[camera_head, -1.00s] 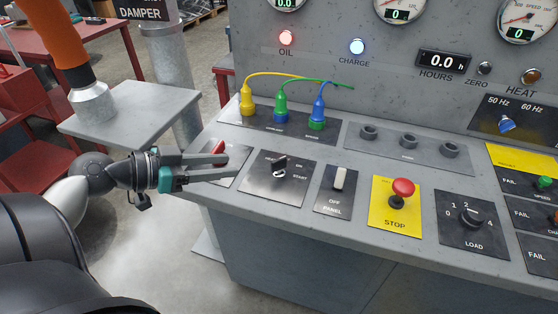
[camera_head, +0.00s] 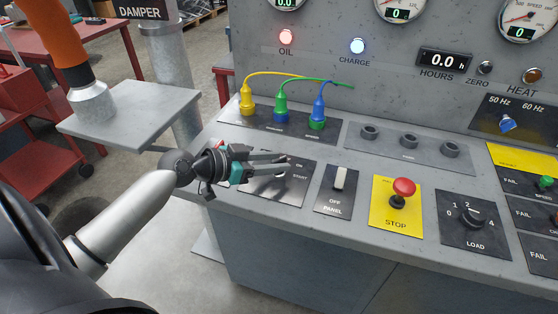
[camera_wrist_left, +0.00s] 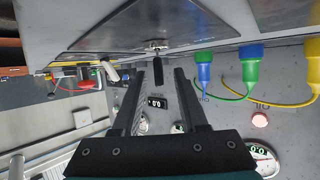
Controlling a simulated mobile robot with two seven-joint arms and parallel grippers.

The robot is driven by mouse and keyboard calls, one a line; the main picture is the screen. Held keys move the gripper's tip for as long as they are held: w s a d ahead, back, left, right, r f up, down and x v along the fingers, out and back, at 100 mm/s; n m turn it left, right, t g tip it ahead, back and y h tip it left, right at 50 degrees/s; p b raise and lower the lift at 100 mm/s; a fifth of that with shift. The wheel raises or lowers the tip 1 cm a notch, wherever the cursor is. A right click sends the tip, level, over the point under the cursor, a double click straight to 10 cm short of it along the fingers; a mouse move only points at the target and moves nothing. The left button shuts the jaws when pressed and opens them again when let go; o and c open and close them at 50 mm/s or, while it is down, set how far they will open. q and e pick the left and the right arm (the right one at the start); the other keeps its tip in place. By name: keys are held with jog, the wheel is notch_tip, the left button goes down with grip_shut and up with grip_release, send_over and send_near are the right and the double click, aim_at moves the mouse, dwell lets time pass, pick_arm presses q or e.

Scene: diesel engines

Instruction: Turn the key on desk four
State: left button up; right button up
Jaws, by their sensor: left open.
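The key is a dark tab in a silver lock on a black switch plate (camera_head: 263,186) marked START, on the sloped grey desk. In the head view my left gripper (camera_head: 287,163) is at this plate, its fingers open around the spot of the key, which they mostly hide. In the left wrist view the key (camera_wrist_left: 157,67) hangs from its lock between the tips of the open fingers (camera_wrist_left: 158,78), with gaps on both sides. I cannot tell how deep it sits between them. My right gripper is not in view.
Yellow, green and blue plugs with cables (camera_head: 280,118) stand behind the key plate. To its right are the panel switch (camera_head: 339,179), the red stop button (camera_head: 403,187) and the load knob (camera_head: 470,217). A grey side table (camera_head: 120,120) stands at left.

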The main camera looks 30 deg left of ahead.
pick_arm(q)
jog(key=shift+x, duration=0.8)
grip_shut()
